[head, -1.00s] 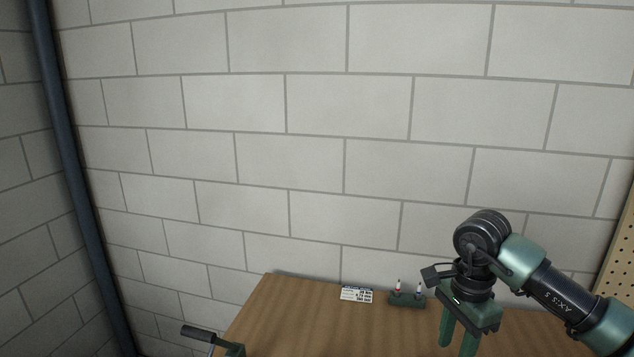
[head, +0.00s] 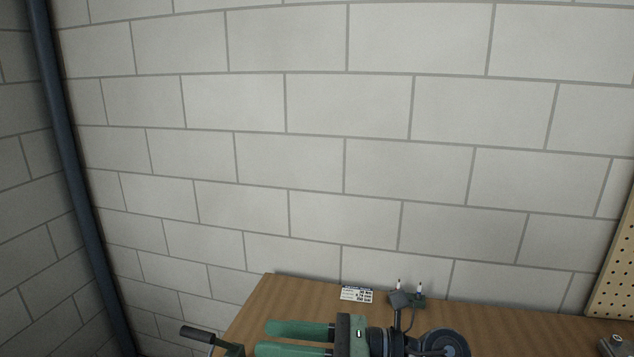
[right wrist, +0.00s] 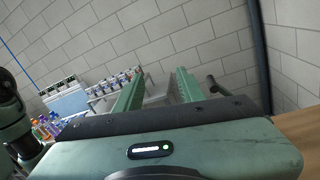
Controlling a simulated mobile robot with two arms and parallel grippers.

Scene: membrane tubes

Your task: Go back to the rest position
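My right gripper (head: 262,339) is at the bottom of the head view, low over the wooden table, with its two green fingers pointing left. The fingers are apart with nothing between them. In the right wrist view the gripper (right wrist: 158,80) also shows a clear gap between its fingers. Two small white-tipped tubes (head: 419,287) stand in a dark green holder (head: 420,302) at the table's back, partly hidden by my right wrist. My left gripper is not in view.
A label card (head: 356,293) lies left of the holder on the wooden table (head: 262,300). A black-handled tool (head: 197,333) sticks out at the left table edge. A pegboard (head: 615,275) stands at right. The right wrist view shows racks of bottles (right wrist: 115,82) further off.

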